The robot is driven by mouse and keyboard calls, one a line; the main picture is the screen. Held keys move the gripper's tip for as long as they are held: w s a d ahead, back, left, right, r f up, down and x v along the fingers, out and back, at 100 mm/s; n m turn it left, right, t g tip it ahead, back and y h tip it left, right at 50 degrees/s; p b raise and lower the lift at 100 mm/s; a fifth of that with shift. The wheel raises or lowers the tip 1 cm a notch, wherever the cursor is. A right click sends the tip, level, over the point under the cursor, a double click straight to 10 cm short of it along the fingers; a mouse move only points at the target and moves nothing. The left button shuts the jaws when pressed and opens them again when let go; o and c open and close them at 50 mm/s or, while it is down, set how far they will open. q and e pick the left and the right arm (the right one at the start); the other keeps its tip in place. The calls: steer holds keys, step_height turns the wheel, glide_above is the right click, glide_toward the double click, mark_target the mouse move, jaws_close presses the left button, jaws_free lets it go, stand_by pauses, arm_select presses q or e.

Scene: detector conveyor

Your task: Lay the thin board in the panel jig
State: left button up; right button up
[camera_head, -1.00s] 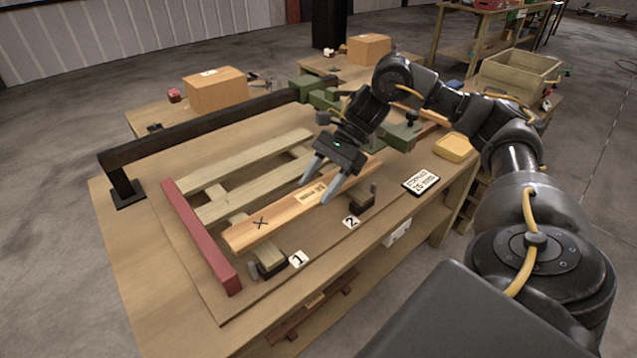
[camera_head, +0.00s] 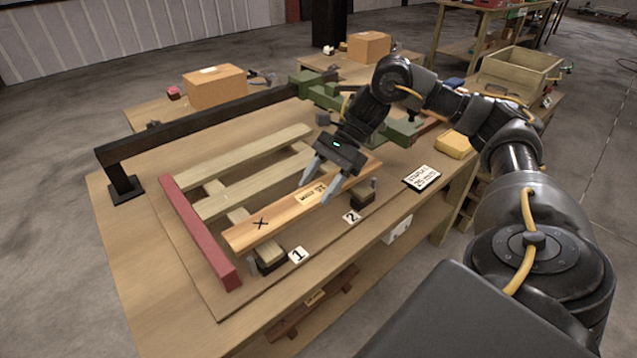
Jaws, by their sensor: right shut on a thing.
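The thin board (camera_head: 282,214) is orange-brown wood with a dark X near its left end and a printed label. It lies along the near side of the panel jig (camera_head: 197,228), over the dark-based blocks marked 1 and 2. Its left end is close to the jig's red stop bar. My right gripper (camera_head: 316,187) is shut on the board toward its right part, fingers pointing down. Whether the board rests fully on the blocks I cannot tell. Two paler boards (camera_head: 245,160) lie behind it in the jig. My left gripper is not in view.
A black rail (camera_head: 210,121) runs along the table's far side. Green clamp-like equipment (camera_head: 325,92) stands at the back right. A yellow block (camera_head: 453,145) and a printed card (camera_head: 421,178) lie right of the jig. Cardboard boxes (camera_head: 216,88) stand behind.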

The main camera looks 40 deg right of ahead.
steer(key=shift+f+b, duration=0.6)
steer(key=shift+f, duration=0.15)
steer(key=o, duration=1.1)
steer(key=shift+o, duration=0.2)
steer(key=shift+d+r, duration=0.1)
steer(key=shift+d+r, duration=0.2)
steer(key=shift+r, duration=0.05)
steer(key=p+v, duration=0.1)
steer(key=v, duration=0.4)
steer(key=shift+w+r+p, duration=0.15)
steer(key=shift+r+p, duration=0.05)
steer(key=shift+p, duration=0.1)
steer(key=p+v, duration=0.3)
steer(key=shift+d+r, duration=0.1)
steer(key=shift+r, duration=0.15)
steer(key=shift+d+r+p, duration=0.25)
steer(key=shift+d+p, duration=0.2)
steer(key=shift+d, duration=0.15)
